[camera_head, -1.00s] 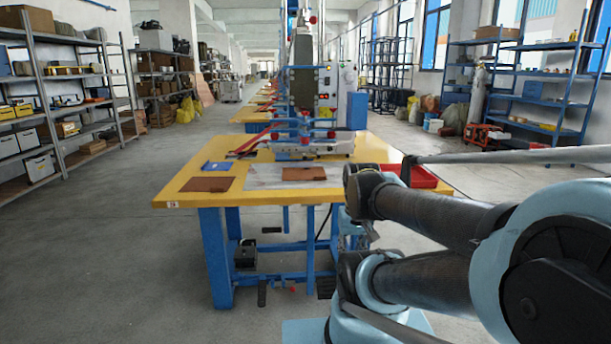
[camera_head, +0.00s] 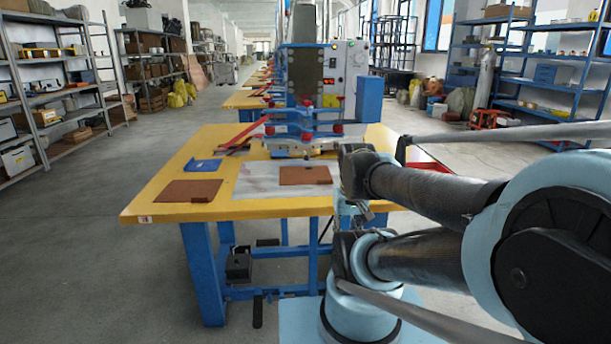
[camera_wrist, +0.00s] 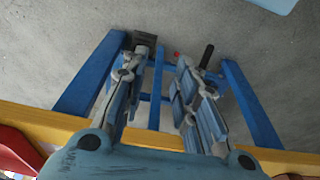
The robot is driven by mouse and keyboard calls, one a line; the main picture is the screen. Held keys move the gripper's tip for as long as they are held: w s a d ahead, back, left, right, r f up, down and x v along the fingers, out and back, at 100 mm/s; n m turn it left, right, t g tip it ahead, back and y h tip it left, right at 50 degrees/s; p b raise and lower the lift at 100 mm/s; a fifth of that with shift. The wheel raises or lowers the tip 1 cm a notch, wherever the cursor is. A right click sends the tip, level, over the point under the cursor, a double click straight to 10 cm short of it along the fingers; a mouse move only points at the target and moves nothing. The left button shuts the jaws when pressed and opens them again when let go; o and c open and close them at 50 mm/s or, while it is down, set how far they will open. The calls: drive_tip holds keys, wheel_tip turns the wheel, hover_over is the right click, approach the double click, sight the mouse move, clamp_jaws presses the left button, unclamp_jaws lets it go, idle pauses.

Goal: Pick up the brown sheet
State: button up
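Two brown sheets lie flat on the yellow table in the head view. One brown sheet (camera_head: 187,191) is at the table's front left, directly on the yellow top. The other brown sheet (camera_head: 305,175) lies on a pale grey plate (camera_head: 252,186) in front of the machine. My gripper (camera_wrist: 163,75) shows in the wrist view with its two fingers apart and nothing between them. It points down past the table's yellow edge (camera_wrist: 152,140) towards the floor. In the head view my arm covers the table's right part, and the gripper's fingers are hard to make out there.
A blue welding machine (camera_head: 335,75) stands behind the grey plate. A small blue item (camera_head: 203,166) lies behind the left sheet. A red tray (camera_head: 425,162) is partly hidden behind my arm. Shelves line both sides; the floor left of the table is clear.

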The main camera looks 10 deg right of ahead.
sight(324, 177)
drive_tip(key=shift+w+a, duration=0.1)
drive_tip(key=shift+w, duration=0.1)
drive_tip(key=w+r+m+g, duration=0.1)
drive_tip(key=w+r+m, duration=0.8)
drive_tip(key=w+r, duration=0.5)
drive_tip(key=w+r+m+g, duration=0.15)
drive_tip(key=w+m, duration=0.35)
drive_tip(key=w, duration=0.5)
drive_tip(key=w+r+m, duration=0.3)
drive_tip(key=w+m, duration=0.2)
drive_tip(key=w, duration=0.5)
drive_tip(key=f, duration=1.6)
drive_tip(key=shift+a+f, duration=0.3)
drive_tip(key=shift+f, duration=0.05)
clamp_jaws()
